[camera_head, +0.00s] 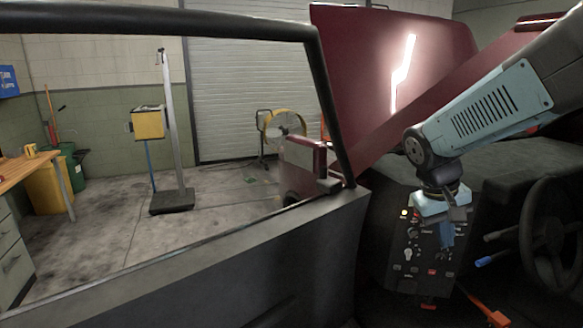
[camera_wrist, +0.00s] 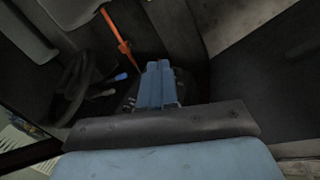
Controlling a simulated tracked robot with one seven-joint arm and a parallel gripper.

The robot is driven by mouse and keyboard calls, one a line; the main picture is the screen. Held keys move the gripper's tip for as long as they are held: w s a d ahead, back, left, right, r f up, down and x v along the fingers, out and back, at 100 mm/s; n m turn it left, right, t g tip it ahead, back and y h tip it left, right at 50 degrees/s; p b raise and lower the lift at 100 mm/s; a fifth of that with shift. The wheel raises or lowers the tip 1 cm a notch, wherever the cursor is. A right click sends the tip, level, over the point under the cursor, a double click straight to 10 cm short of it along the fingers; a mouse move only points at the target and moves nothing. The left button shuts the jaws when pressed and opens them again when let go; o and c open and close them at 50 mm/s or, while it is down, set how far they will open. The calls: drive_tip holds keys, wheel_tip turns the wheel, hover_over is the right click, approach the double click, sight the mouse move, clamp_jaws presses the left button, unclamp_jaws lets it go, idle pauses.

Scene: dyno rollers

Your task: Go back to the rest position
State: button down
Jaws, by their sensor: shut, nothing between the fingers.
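My gripper (camera_head: 447,236) is at the end of my arm, which reaches in from the upper right in the head view. It points down in front of the dashboard control panel (camera_head: 411,262), left of the steering wheel (camera_head: 550,235). In the wrist view my blue gripper fingers (camera_wrist: 158,82) are together with nothing between them. I cannot tell whether the fingertips touch the panel.
A blue-tipped lever (camera_head: 486,261) and an orange-red handle (camera_head: 497,318) are close to my gripper. The car's window frame (camera_head: 318,90) and door sill (camera_head: 230,250) lie to the left. Beyond the window stand a yellow box on a post (camera_head: 149,123) and a yellow fan (camera_head: 285,125).

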drive_tip(key=s+a+r+t+y, duration=0.3)
drive_tip(key=s+a+r+t, duration=0.2)
drive_tip(key=s+a+r, duration=0.2)
drive_tip(key=shift+s+a+r+y, duration=0.25)
drive_tip(key=shift+s+y, duration=0.15)
drive_tip(key=shift+s, duration=0.15)
